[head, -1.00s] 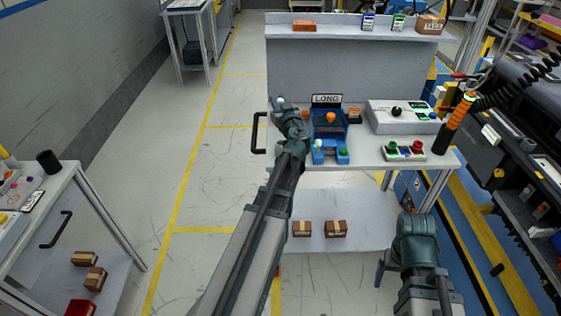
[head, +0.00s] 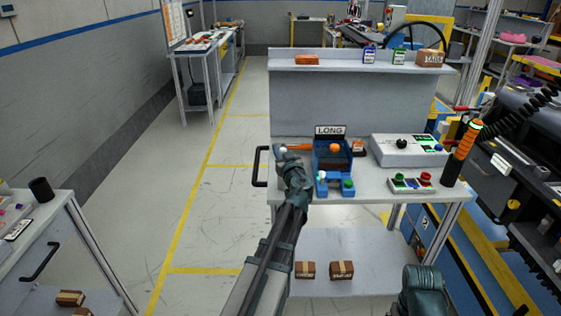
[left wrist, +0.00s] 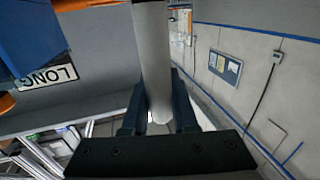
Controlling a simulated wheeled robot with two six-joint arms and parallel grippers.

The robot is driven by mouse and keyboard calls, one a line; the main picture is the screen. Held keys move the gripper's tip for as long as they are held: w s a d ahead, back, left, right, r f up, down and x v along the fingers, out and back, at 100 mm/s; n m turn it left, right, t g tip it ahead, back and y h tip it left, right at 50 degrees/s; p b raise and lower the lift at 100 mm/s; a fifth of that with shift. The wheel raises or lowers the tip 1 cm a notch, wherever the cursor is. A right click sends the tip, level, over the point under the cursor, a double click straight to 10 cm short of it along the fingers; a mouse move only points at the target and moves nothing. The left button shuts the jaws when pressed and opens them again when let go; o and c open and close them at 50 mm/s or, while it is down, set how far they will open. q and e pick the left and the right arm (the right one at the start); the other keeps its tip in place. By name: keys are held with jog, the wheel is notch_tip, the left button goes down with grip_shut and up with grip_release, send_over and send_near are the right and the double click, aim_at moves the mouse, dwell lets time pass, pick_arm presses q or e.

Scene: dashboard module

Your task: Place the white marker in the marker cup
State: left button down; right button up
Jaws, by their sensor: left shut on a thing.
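The white marker (left wrist: 153,60) stands between the two fingers of my left gripper (left wrist: 158,112) in the left wrist view, and they are shut on it. In the head view my left gripper (head: 286,156) is above the left end of the grey workbench, left of the blue holder with the LONG sign (head: 331,153). Only a small white tip of the marker (head: 283,149) shows there. A dark upright cylinder (head: 41,189) stands on the left table; I cannot tell whether it is the marker cup. My right gripper is not in view; only part of my right arm shows.
The workbench (head: 375,186) carries a grey control box (head: 408,151), a button panel (head: 411,183) and an orange-black baton (head: 461,154). A raised shelf (head: 345,65) stands behind. Open floor (head: 215,205) lies between the bench and the left table (head: 50,225).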

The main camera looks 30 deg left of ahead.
pick_arm(q)
jog(key=shift+f+b, duration=0.95)
jog(key=shift+f, duration=0.45)
jog(key=shift+f, duration=0.1)
jog(key=c, duration=0.7)
grip_release()
jog(key=v, duration=1.2)
